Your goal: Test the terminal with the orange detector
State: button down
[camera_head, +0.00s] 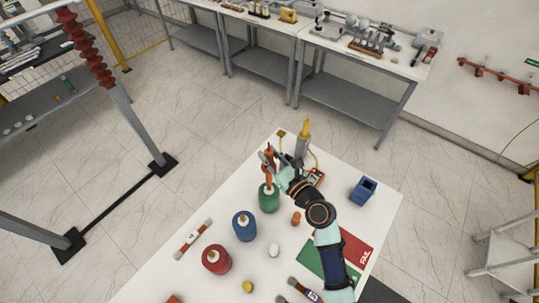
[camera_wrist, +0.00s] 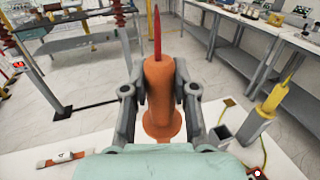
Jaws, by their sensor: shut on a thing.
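The orange detector (camera_wrist: 160,85) stands upright in my gripper (camera_wrist: 160,88), with its thin red tip pointing up. My gripper is shut on its body from both sides, and the wider orange base shows below the fingers. In the head view the orange detector (camera_head: 269,157) is held above the table, over or just behind the green jar (camera_head: 268,197). A dark red ribbed bushing (camera_head: 85,48) stands on a grey post at the upper left, well away from my gripper. I cannot tell which part is the terminal.
A yellow detector (camera_head: 304,133) stands in a grey holder (camera_head: 301,151) right of my gripper. The white table (camera_head: 150,280) also carries a blue jar (camera_head: 244,227), a red jar (camera_head: 216,260), brushes and a blue box (camera_head: 363,190). Open floor lies between table and post.

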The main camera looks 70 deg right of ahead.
jog(key=shift+r+p, duration=3.6)
jog(key=shift+p, duration=0.25)
jog(key=shift+f, duration=0.1)
